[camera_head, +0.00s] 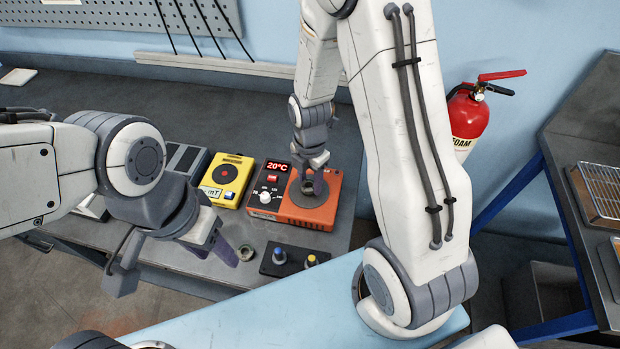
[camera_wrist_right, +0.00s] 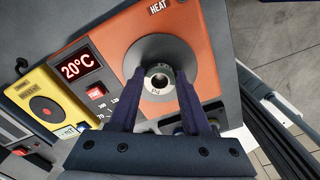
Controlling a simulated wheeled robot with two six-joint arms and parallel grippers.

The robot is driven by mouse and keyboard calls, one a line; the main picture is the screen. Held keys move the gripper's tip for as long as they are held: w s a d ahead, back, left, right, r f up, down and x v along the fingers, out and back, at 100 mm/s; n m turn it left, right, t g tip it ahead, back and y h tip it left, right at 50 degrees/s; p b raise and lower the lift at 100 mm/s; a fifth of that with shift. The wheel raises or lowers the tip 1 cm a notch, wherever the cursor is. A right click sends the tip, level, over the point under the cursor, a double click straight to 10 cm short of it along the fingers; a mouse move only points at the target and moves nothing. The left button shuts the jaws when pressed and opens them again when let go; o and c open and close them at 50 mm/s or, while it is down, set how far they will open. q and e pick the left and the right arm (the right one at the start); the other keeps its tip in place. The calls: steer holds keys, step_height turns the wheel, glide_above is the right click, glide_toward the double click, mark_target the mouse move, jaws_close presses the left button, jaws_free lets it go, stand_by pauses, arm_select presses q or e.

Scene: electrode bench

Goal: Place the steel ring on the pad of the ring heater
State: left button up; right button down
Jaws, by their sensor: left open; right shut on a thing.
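The ring heater (camera_head: 325,218) is an orange box with a black panel reading 20°C, and its round grey pad (camera_head: 296,203) is on top. In the right wrist view, the steel ring (camera_wrist_right: 158,84) is a small washer-like ring between my right gripper's fingertips, over the pad (camera_wrist_right: 190,58). My right gripper (camera_head: 307,186) is shut on it, also in the wrist view (camera_wrist_right: 160,86). The ring is hidden in the head view. I cannot tell whether it touches the pad. My left gripper (camera_head: 175,268) is open and empty at the bench's front edge.
A dark box with blue and yellow buttons (camera_head: 295,262) sits in front. A small greenish ring-like part (camera_head: 246,253) lies beside it. A fire extinguisher (camera_head: 470,115) hangs on the right.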

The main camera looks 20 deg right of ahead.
steer(key=shift+f, duration=0.2)
steer(key=shift+f, duration=0.15)
steer(key=shift+c, duration=1.8)
jaws_free()
